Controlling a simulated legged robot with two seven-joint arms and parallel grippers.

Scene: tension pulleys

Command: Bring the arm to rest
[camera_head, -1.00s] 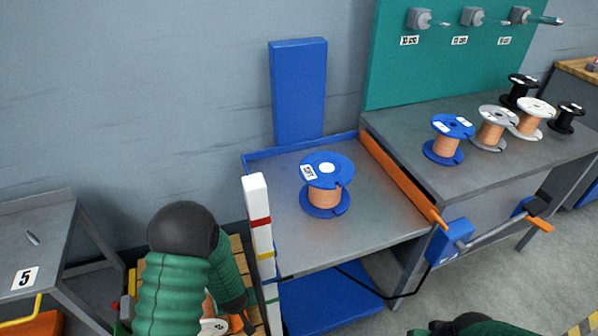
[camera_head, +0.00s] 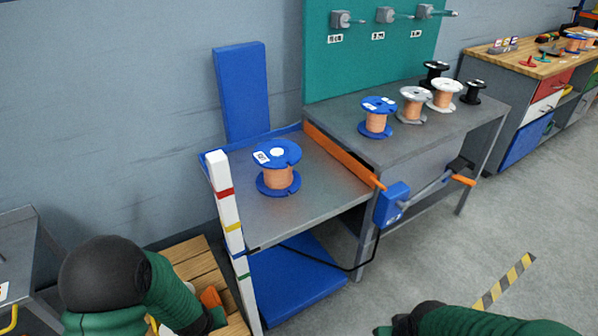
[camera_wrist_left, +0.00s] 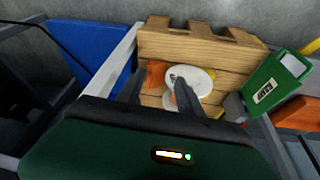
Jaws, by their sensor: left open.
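My left arm (camera_head: 105,275) bends down at the lower left of the head view; its gripper is not clear there. In the left wrist view my left gripper (camera_wrist_left: 160,92) is open, its two dark fingers reaching toward a white-flanged spool (camera_wrist_left: 197,77) on a wooden pallet (camera_wrist_left: 225,52). One finger overlaps the spool in the picture; I cannot tell whether they touch.
A blue-flanged copper spool (camera_head: 277,168) stands on a lift platform (camera_head: 320,200) beside a striped white post (camera_head: 228,205). Several spools stand on the grey bench (camera_head: 420,135) below a green peg board (camera_head: 370,45). A green box (camera_wrist_left: 277,85) stands beside the pallet. Floor at right is clear.

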